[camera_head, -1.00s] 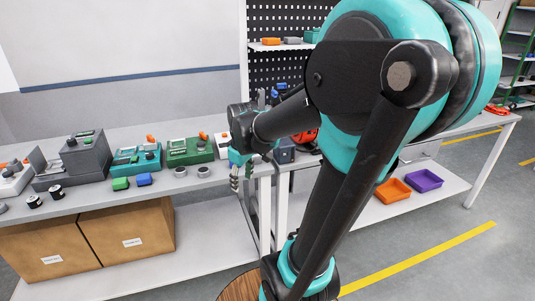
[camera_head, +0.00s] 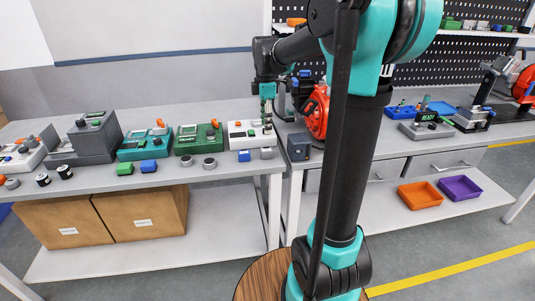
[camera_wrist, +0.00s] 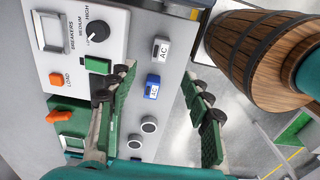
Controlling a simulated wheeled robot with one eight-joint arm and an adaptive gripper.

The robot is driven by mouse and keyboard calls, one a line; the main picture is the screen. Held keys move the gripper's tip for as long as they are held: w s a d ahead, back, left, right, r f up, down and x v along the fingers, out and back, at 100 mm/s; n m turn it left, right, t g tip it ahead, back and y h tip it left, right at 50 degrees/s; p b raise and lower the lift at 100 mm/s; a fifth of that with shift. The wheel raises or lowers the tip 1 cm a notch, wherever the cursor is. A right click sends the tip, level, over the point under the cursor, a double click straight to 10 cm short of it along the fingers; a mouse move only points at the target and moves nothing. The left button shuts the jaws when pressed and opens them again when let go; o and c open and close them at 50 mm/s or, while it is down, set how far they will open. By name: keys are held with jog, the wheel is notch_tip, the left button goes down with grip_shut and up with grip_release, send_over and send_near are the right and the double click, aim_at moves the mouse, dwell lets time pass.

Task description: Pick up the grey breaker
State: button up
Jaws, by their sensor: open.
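The grey breaker (camera_wrist: 161,50), a small block marked AC, lies on the grey bench top in front of the white breaker panel. It also shows in the head view (camera_head: 267,153) near the bench's front corner. A blue breaker (camera_wrist: 153,88), also marked AC, lies beside it and shows in the head view (camera_head: 243,155). My gripper (camera_wrist: 159,72) is open and empty, with its green fingers spread on either side of the two breakers in the picture. In the head view my gripper (camera_head: 268,115) hangs above the panel's right end, higher than the grey breaker.
The white breaker panel (camera_wrist: 85,18) with a knob and orange switch stands behind the breakers. Two round buttons (camera_wrist: 142,132) lie nearby. A green device (camera_head: 190,142) stands left of the panel. A dark blue-grey box (camera_head: 299,146) and a red round machine (camera_head: 316,112) stand to the right.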

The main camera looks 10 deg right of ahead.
aim_at(267, 149)
notch_tip(267, 149, down, 10)
jog(key=shift+f, duration=0.1)
dwell(0.4)
grip_shut()
dwell(0.3)
